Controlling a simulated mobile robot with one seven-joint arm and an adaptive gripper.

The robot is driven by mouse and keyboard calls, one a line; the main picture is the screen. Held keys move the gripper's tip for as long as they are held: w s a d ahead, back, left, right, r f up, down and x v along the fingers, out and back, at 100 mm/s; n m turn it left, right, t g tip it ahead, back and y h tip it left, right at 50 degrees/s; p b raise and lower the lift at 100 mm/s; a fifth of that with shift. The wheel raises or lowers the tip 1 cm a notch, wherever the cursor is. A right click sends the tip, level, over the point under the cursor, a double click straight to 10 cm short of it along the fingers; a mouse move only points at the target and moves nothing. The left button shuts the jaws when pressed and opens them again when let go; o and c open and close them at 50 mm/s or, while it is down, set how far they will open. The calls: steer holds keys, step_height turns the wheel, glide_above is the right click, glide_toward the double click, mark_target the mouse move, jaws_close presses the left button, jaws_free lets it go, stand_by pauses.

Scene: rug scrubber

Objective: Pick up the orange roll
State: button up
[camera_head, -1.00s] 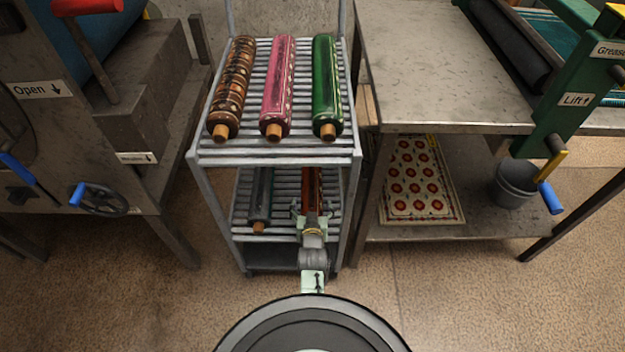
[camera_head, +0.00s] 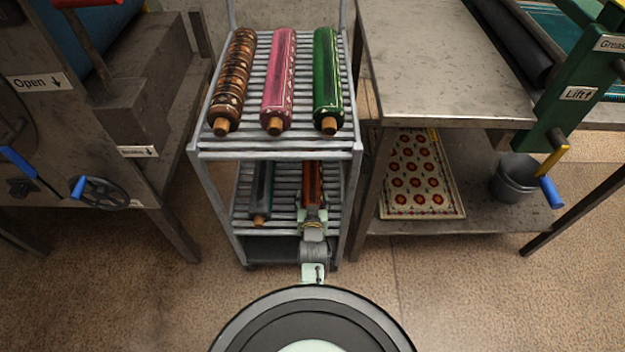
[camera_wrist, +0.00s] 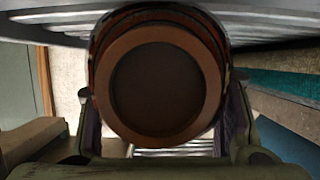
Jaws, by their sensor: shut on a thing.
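The orange roll (camera_head: 313,178) lies on the middle shelf of the slatted cart, on its right side, partly hidden by the shelf above and by my gripper. My gripper (camera_head: 312,212) is at the roll's near end, with its fingers on both sides. In the wrist view the roll's round end (camera_wrist: 158,85) fills the middle, and the fingers of my gripper (camera_wrist: 160,125) are shut on it from left and right. I cannot tell whether the roll is clear of the slats.
The cart's top shelf (camera_head: 292,146) above holds brown (camera_head: 236,75), pink (camera_head: 278,75) and green (camera_head: 327,75) rolls. A grey-blue roll (camera_head: 263,190) lies left on the same shelf as the orange roll. Cart posts stand on both sides. A metal table (camera_head: 440,70) is at right.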

jaws_close()
steer(key=shift+w+r, duration=0.1)
steer(key=shift+r, duration=0.05)
steer(key=shift+r, duration=0.15)
